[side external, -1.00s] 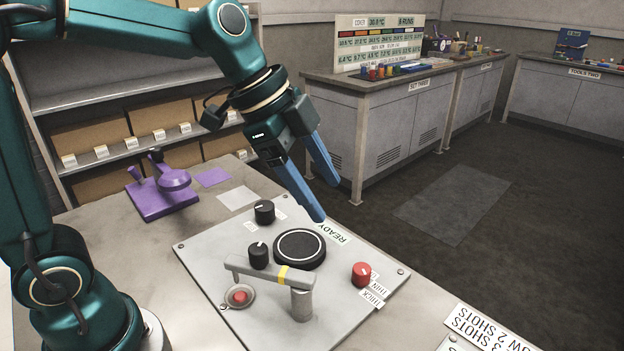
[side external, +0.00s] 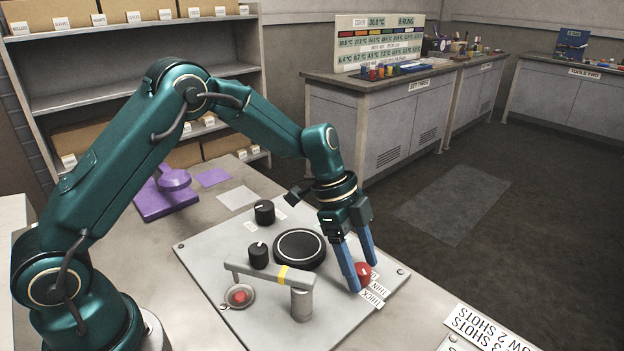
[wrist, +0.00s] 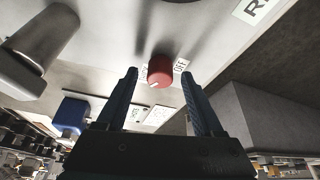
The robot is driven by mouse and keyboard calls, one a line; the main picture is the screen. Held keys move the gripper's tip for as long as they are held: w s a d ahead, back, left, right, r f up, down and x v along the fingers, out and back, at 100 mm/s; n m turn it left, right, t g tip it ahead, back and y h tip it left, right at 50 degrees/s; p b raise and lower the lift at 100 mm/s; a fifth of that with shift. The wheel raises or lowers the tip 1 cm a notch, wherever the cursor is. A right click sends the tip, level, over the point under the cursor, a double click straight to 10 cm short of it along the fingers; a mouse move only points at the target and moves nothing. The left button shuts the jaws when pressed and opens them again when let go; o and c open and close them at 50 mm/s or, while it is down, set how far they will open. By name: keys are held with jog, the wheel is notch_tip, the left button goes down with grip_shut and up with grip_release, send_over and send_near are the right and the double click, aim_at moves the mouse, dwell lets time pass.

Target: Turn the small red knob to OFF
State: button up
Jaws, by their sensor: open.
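The small red knob (side external: 364,273) stands on the right part of the grey panel (side external: 215,262). In the wrist view the knob (wrist: 160,70) has a short white pointer mark on its lower left, turned away from the OFF label (wrist: 181,65) to its right. My gripper (side external: 365,277) is open, pointing down, with its blue fingers on either side of the knob. In the wrist view my gripper (wrist: 159,74) has one fingertip left and one right of the knob, with gaps visible. The fingers hide part of the knob in the side view.
A grey bar handle (side external: 268,273) with a yellow band stands left of the knob. A black round disc (side external: 299,249), two black knobs (side external: 264,212) (side external: 258,255) and a red button (side external: 239,296) share the panel. Purple device (side external: 166,196) is at the back left.

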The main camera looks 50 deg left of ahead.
jog(key=shift+d+f, duration=0.2)
jog(key=shift+f, duration=0.25)
grip_shut()
